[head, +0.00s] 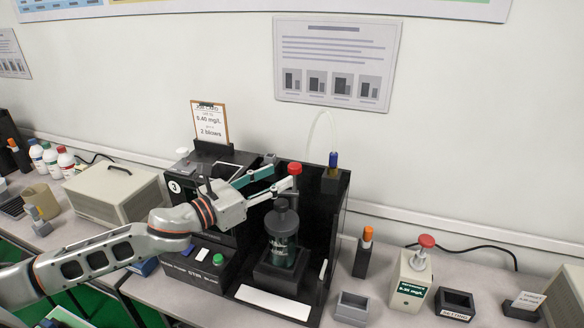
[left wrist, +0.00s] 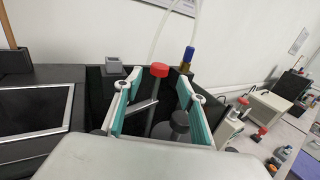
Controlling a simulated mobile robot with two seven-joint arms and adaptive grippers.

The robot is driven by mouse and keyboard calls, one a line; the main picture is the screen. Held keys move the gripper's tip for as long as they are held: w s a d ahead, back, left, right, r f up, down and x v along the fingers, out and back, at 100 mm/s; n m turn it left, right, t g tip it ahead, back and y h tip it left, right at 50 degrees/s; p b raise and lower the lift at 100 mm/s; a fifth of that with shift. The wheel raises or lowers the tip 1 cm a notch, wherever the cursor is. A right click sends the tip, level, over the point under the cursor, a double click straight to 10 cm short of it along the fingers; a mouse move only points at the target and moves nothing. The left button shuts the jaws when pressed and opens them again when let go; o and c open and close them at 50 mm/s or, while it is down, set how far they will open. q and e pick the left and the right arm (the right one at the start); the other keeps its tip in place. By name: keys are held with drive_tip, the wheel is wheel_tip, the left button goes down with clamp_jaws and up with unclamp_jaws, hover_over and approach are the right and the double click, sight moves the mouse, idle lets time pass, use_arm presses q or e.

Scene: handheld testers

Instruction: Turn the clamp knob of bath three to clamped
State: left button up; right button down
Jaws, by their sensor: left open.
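The black bath unit marked 3 (head: 174,186) stands on the bench against the wall. A red knob (head: 295,168) tops an upright post in its black open bay; it also shows in the left wrist view (left wrist: 159,70). A dark stoppered vessel (head: 282,240) stands below it in the bay. My left gripper (head: 281,174) reaches in from the left, open, with its tips close to the red knob. In the left wrist view the knob appears between the teal fingers (left wrist: 159,78), with a gap on both sides. I cannot tell whether they touch it. My right gripper is not in view.
A clipboard card (head: 210,122) stands behind the unit. A blue-capped piece (head: 333,160) with a clear tube is at the bay's right corner. An orange-topped holder (head: 363,252), a red-topped tester (head: 412,278) and black trays stand to the right. A beige box (head: 112,195) stands left.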

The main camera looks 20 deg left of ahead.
sight(290, 171)
use_arm(q)
drive_tip(key=x, duration=0.5)
drive_tip(key=shift+w+d+p, duration=0.15)
drive_tip(key=shift+w+p, duration=0.15)
drive_tip(key=shift+p, duration=0.1)
clamp_jaws()
